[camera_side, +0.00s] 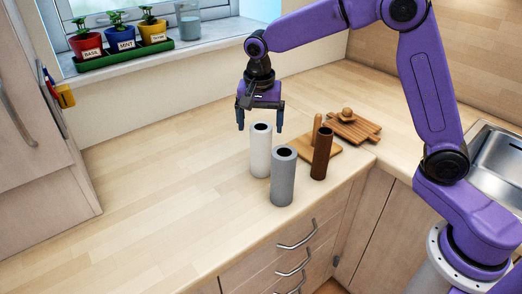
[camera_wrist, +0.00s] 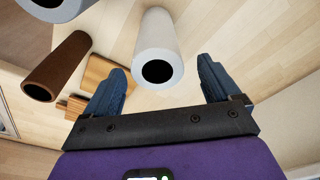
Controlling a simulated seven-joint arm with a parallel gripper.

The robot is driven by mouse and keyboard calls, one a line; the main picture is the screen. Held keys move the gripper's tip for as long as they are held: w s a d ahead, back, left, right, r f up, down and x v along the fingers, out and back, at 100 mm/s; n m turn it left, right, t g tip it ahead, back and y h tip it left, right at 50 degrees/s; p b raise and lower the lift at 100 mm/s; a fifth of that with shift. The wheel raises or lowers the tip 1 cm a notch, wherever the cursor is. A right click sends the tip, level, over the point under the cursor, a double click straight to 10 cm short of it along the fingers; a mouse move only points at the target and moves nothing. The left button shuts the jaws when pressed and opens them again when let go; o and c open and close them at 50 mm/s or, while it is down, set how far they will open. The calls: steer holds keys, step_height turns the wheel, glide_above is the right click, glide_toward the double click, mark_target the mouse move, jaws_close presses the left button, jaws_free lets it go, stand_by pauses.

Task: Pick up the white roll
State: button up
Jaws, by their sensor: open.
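The white roll (camera_side: 260,155) stands upright on the wooden worktop, its dark hollow core open at the top. My gripper (camera_side: 260,124) hangs above it, pointing down, with its fingers spread. In the side view the fingertips are near the height of the roll's top, one on each side in the picture. In the wrist view the white roll (camera_wrist: 157,50) shows ahead of and between the two blue fingers (camera_wrist: 160,88), apart from both. My gripper is open and empty.
A grey roll (camera_side: 283,178) stands close to the white one, and a brown roll (camera_side: 321,155) stands to the right. Wooden boards (camera_side: 354,128) lie behind them. A sink (camera_side: 500,150) is at the right. The worktop's left part is clear. Potted herbs (camera_side: 122,40) stand on the sill.

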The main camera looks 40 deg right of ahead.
mark_target(261, 138)
steer(key=shift+d+f, duration=0.1)
steer(key=shift+f, duration=2.45)
steer(key=c, duration=1.1)
